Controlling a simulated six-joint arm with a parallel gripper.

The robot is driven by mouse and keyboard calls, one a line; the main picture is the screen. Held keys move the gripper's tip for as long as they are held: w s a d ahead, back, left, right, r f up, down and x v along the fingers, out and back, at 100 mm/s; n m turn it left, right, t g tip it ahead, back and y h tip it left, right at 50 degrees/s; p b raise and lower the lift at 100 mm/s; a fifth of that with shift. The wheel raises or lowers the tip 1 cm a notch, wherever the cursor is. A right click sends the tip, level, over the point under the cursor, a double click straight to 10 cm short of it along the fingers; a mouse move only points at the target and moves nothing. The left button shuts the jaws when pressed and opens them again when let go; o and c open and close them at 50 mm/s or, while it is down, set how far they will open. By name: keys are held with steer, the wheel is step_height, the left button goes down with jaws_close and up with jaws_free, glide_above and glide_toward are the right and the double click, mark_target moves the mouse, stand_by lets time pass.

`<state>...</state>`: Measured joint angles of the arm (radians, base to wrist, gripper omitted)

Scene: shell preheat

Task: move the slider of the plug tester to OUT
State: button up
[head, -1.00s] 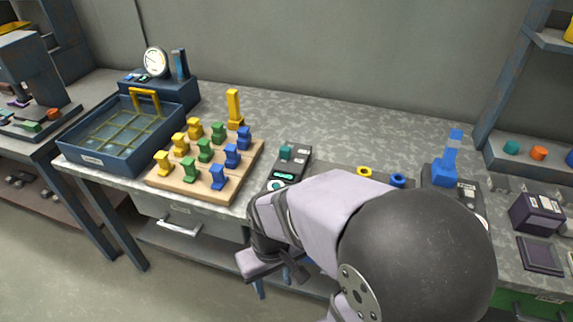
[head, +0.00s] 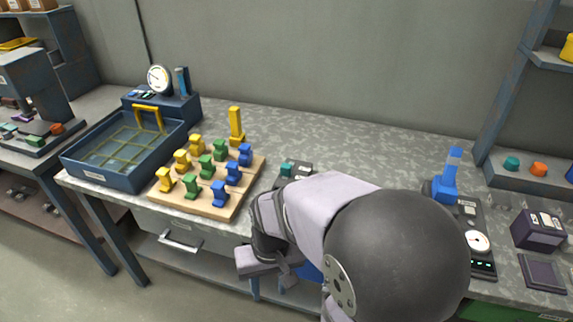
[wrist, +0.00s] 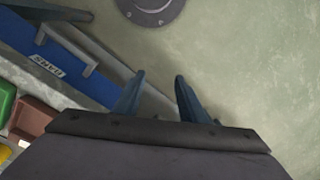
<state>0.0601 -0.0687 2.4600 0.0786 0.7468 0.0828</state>
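Two black devices are on the bench in the head view, and I cannot tell which is the plug tester. One, with a teal block (head: 287,168) on top, is mostly hidden behind my arm. The other (head: 474,222), at right, has a blue upright piece (head: 446,180), a white dial (head: 477,242) and green lights at its front end. No OUT mark is readable. My gripper (wrist: 160,76) is open and empty in the wrist view, over the floor, away from both devices. In the head view its fingers cannot be made out.
A wooden board (head: 222,208) with yellow, green and blue pieces stands left of my arm, beside a blue basin (head: 112,176). A dark purple box (head: 538,230) is at the right. A blue drawer front (wrist: 60,60) shows in the wrist view.

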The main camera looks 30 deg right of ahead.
steer(key=w+d+r+m+t+y+p, duration=0.1)
steer(key=w+d+r+m, duration=0.1)
steer(key=w, duration=0.4)
steer(key=w+d+r+m+t+y+p, duration=0.1)
steer(key=w+d+r+m, duration=0.2)
steer(key=w+m, duration=0.3)
steer(key=w+d+r+m+y+p, duration=0.1)
steer(key=w+d+r+m+p, duration=0.1)
steer(key=w+m, duration=0.3)
steer(key=shift+w+d+r+t, duration=0.45)
steer(key=shift+d+r, duration=0.1)
steer(key=shift+r, duration=0.25)
steer(key=w+d+r+m+t+y+p, duration=0.2)
steer(key=w+d+r+m+t, duration=0.15)
steer(key=w+d+m, duration=0.55)
steer(key=m+p, duration=0.1)
steer(key=m, duration=0.1)
glide_toward(287, 165)
steer(key=shift+w+a+f+y, duration=0.3)
steer(key=shift+w+a+f, duration=0.45)
steer(key=shift+f, duration=0.2)
steer(key=shift+d+f+m, duration=0.2)
steer(key=shift+f+m, duration=0.05)
steer(key=shift+m, duration=0.05)
steer(key=shift+p+x, duration=1)
steer(key=shift+x, duration=2.65)
steer(key=shift+a, duration=0.1)
jaws_close()
